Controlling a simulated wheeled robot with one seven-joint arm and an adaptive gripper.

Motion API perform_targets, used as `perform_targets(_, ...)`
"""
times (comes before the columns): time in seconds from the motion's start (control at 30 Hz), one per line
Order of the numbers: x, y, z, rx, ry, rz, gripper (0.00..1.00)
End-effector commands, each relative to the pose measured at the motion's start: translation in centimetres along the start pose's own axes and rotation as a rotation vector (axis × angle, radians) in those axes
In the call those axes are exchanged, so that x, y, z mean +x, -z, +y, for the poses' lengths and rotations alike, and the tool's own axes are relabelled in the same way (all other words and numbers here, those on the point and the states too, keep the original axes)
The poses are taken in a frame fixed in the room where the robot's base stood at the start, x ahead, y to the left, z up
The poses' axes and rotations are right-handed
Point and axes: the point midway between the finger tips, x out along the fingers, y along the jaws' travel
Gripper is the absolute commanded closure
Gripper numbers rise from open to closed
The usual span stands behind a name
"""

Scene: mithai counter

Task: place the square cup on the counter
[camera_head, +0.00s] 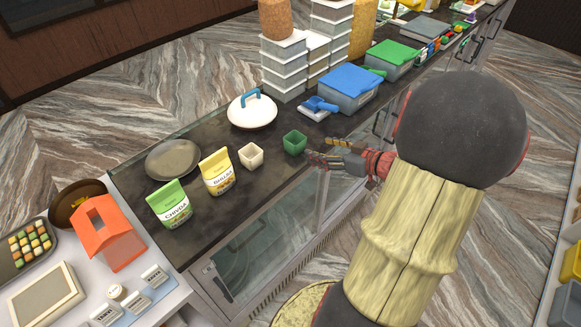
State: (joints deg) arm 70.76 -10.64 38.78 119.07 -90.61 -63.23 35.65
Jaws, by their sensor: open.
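A green square cup (294,141) stands upright on the dark counter (215,130), near its front edge. A cream square cup (251,155) stands upright on the counter just left of it. I cannot tell which of the two the task means. My gripper (318,149) is open, just right of the green cup, with its fingers spread and pointing left toward it. Nothing shows between the fingers. Whether the fingertips touch the green cup is too small to tell, but they look apart from it.
A yellow packet (217,172) and a green packet (170,204) stand left of the cups. A dark round plate (172,158) and a white lidded dish (251,110) lie behind. A blue scoop (320,105), a blue-lidded box (347,88) and stacked containers (284,70) are further back.

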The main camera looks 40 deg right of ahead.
Motion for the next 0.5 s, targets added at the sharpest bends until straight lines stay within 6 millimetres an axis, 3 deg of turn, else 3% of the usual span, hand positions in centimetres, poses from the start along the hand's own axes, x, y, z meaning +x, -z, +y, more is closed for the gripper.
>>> perform_targets(0.17,1.4,2.5,0.8,-0.069,-0.08,-0.03,0.38)
perform_targets(0.37,3.1,9.3,1.3,-0.186,-0.306,-0.102,0.38)
perform_targets(0.5,2.6,13.2,-0.6,-0.199,-0.435,-0.158,0.38)
